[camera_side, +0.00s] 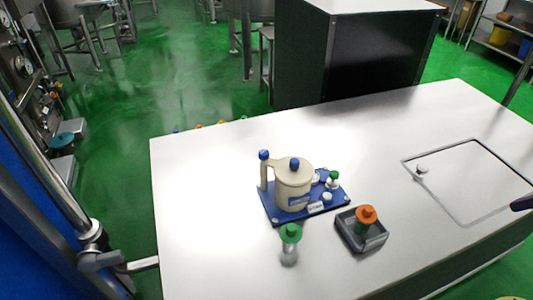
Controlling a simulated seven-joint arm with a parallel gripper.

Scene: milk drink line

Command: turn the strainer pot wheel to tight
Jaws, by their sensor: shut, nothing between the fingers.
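The strainer pot (292,190) is a cream pot standing upright on a blue base plate (270,213) near the middle of the white table. A round blue knob (295,163) sits on top of its lid. A second blue knob (263,155) tops the cream post at its left side. I cannot tell which of these is the wheel, or how far it is turned. Small white fittings (327,197), one with a green top (333,175), stand on the plate's right part. My gripper is not recognisable in this view.
A green-capped clear bottle (290,246) stands just in front of the plate. A dark tray (376,240) holds an orange-topped item (366,217). A panel with a small knob (422,170) is at the right. An unclear dark piece (522,203) enters at the right edge. The table's left is bare.

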